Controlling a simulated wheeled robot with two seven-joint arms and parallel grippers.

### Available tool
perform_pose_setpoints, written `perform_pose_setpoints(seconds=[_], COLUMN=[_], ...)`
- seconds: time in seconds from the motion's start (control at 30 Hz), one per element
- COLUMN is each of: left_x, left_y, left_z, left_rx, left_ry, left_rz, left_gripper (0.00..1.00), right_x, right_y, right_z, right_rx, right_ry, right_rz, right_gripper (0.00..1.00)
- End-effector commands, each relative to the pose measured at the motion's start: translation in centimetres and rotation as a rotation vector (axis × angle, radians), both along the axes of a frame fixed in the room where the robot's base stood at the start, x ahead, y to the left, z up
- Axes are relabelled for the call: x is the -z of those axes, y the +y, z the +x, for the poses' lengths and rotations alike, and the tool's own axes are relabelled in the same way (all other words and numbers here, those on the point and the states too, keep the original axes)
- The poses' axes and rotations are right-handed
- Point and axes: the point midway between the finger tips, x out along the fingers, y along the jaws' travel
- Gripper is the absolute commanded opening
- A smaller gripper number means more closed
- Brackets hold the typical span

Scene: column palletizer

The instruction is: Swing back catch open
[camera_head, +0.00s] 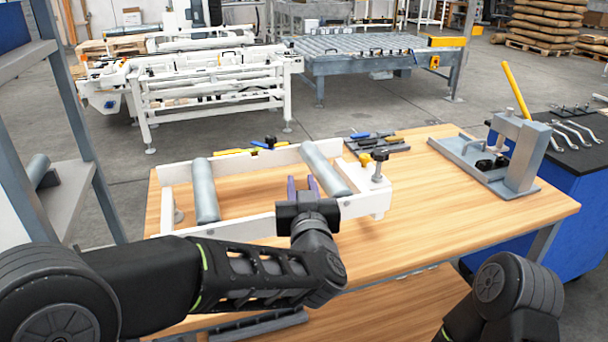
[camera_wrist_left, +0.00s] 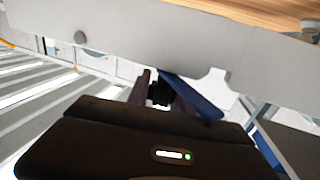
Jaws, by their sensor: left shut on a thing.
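A white frame (camera_head: 256,222) with two grey rollers (camera_head: 205,190) stands on the wooden table. My left gripper (camera_head: 303,184) is at the near rail of this frame, just left of the right-hand roller. In the left wrist view its fingers (camera_wrist_left: 160,90) are closed around a small black part, which I take for the back catch (camera_wrist_left: 158,93). The fingers hide most of it, so its exact position cannot be told. A blue bar (camera_wrist_left: 196,97) slants beside the fingers below the pale rail (camera_wrist_left: 200,45). My right gripper is out of view.
A black knob on a post (camera_head: 379,164) stands at the frame's right end. Behind it lies a dark tray of tools (camera_head: 372,146). A grey clamp fixture (camera_head: 500,160) is at the table's right. The table (camera_head: 440,205) between them is clear.

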Motion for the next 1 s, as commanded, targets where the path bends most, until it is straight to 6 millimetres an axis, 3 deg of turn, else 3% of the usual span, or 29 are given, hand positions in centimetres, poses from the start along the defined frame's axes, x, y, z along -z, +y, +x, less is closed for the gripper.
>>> perform_pose_setpoints(seconds=[0.57, 0.6, 0.83, 1.0], left_x=[-0.22, -0.23, -0.15, -0.1], left_y=[0.14, 0.14, 0.15, 0.14], left_z=[0.04, 0.04, 0.04, 0.03], left_rx=[-0.049, -0.049, -0.049, -0.049], left_ry=[-0.006, -0.006, -0.004, -0.003], left_rz=[-0.002, -0.003, -0.002, -0.003], left_gripper=[0.0, 0.28, 0.47, 0.48], right_x=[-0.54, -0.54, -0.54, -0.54], right_y=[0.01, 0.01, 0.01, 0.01], right_z=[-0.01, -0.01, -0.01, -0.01], right_rx=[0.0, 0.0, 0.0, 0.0], right_ry=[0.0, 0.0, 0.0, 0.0], right_rz=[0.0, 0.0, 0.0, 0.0], right_gripper=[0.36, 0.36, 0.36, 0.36])
